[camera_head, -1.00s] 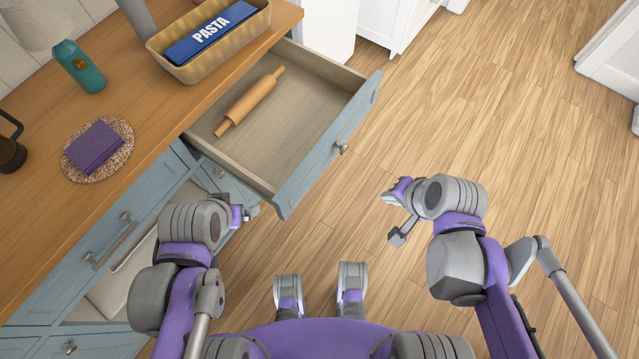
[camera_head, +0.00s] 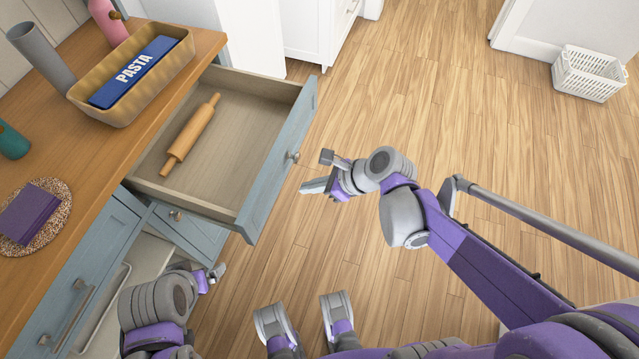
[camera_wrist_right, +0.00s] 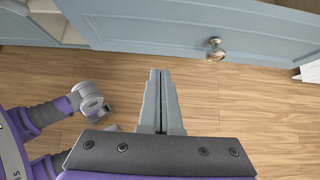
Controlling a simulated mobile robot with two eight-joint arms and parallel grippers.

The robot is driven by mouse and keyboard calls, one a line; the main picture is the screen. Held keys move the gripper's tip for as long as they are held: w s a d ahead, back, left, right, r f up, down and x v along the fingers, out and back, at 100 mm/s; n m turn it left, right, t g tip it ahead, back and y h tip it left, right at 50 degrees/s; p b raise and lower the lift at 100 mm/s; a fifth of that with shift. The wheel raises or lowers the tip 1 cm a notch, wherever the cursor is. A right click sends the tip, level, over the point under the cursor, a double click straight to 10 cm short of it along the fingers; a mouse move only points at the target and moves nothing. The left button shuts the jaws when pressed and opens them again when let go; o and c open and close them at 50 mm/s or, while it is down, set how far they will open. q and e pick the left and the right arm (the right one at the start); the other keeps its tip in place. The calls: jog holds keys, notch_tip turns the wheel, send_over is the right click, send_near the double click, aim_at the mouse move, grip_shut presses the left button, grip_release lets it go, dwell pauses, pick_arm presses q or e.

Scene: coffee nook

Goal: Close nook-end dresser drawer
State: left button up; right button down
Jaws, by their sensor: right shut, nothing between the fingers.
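The dresser drawer (camera_head: 265,195) is pulled out from under the wooden worktop, with a blue front and a metal knob (camera_head: 293,157). A rolling pin (camera_head: 190,135) lies in it. In the right wrist view the blue front (camera_wrist_right: 140,25) spans the top, with its knob (camera_wrist_right: 215,50) right of my fingers. My right gripper (camera_head: 318,172) is shut and empty, just outside the drawer front, near the knob and apart from it in the head view. My left gripper (camera_head: 218,272) is low, beside the blue cabinet fronts; its jaws are too small to read.
On the worktop (camera_head: 110,165) stand a basket (camera_head: 125,110) with a blue pasta box (camera_head: 140,72), a grey cup (camera_head: 38,52) and a purple item on a round mat (camera_head: 62,215). A white basket (camera_head: 590,75) stands on the floor at right. The wooden floor beyond the drawer is clear.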

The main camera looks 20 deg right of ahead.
aim_at(274, 187)
jog(key=shift+w+a+f+b, duration=0.15)
jog(key=shift+w+a+f, duration=0.25)
jog(key=shift+w+a, duration=0.4)
jog(key=shift+w+a+f+b, duration=0.1)
jog(key=shift+w+a+f, duration=0.35)
jog(key=shift+a, duration=0.5)
jog(key=shift+w+a+f+b, duration=0.15)
jog(key=shift+w+a+f, duration=0.25)
jog(key=shift+w+a, duration=0.4)
jog(key=shift+s+a, duration=0.15)
